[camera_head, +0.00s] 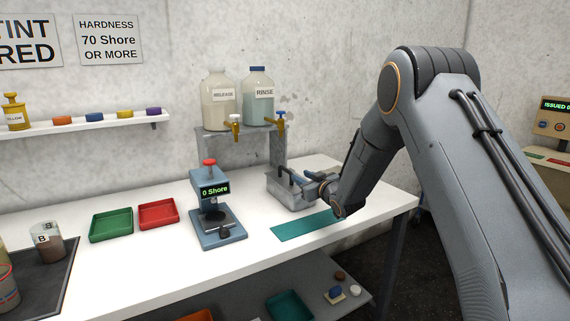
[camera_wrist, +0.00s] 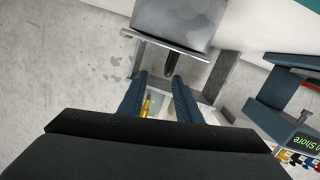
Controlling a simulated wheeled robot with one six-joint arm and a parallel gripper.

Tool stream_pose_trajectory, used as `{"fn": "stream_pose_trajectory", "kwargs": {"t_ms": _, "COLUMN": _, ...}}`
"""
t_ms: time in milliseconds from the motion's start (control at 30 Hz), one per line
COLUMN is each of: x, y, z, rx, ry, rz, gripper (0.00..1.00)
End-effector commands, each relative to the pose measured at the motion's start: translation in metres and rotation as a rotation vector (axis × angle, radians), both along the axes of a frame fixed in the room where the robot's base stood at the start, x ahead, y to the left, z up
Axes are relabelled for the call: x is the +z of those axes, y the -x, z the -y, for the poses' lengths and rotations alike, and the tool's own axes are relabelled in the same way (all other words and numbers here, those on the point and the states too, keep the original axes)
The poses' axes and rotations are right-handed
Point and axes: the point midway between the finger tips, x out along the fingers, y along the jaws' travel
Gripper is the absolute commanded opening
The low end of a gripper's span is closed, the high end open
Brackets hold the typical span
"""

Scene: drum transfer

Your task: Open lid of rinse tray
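The grey metal rinse tray (camera_head: 292,195) sits on the white bench, right of the blue hardness tester. A dark arched handle (camera_head: 285,176) stands at its left end. In the wrist view, a grey metal surface (camera_wrist: 178,16), which looks like the tray, is at the top edge, with a dark part (camera_wrist: 173,62), probably the handle, below it. My gripper (camera_head: 303,179) is over the tray from the right, close to the handle. In the wrist view my gripper (camera_wrist: 160,75) has its blue fingers apart, with nothing between the tips. I cannot tell whether a finger touches the handle.
The metal stand (camera_head: 275,148) with release (camera_head: 218,104) and rinse (camera_head: 258,106) bottles is behind the tray. The hardness tester (camera_head: 215,215) is to the left, and a flat teal mat (camera_head: 304,225) lies in front. Green (camera_head: 111,226) and red (camera_head: 157,214) trays are farther left.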

Motion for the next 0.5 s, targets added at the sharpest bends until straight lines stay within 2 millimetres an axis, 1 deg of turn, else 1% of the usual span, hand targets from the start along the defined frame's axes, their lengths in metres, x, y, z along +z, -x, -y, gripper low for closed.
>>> {"fn": "stream_pose_trajectory", "kwargs": {"t_ms": 33, "x": 0.002, "y": -0.004, "z": -0.013, "rx": 0.036, "ry": -0.019, "rz": 0.044, "gripper": 0.31}}
{"fn": "stream_pose_trajectory", "kwargs": {"t_ms": 100, "x": -0.002, "y": -0.009, "z": -0.026, "rx": 0.075, "ry": -0.042, "rz": 0.094, "gripper": 0.31}}
{"fn": "stream_pose_trajectory", "kwargs": {"t_ms": 200, "x": -0.008, "y": -0.011, "z": -0.030, "rx": 0.086, "ry": -0.048, "rz": 0.107, "gripper": 0.31}}
{"fn": "stream_pose_trajectory", "kwargs": {"t_ms": 333, "x": -0.010, "y": -0.013, "z": -0.036, "rx": 0.092, "ry": -0.050, "rz": 0.110, "gripper": 0.31}}
{"fn": "stream_pose_trajectory", "kwargs": {"t_ms": 500, "x": -0.009, "y": -0.027, "z": -0.046, "rx": 0.094, "ry": -0.050, "rz": 0.110, "gripper": 0.31}}
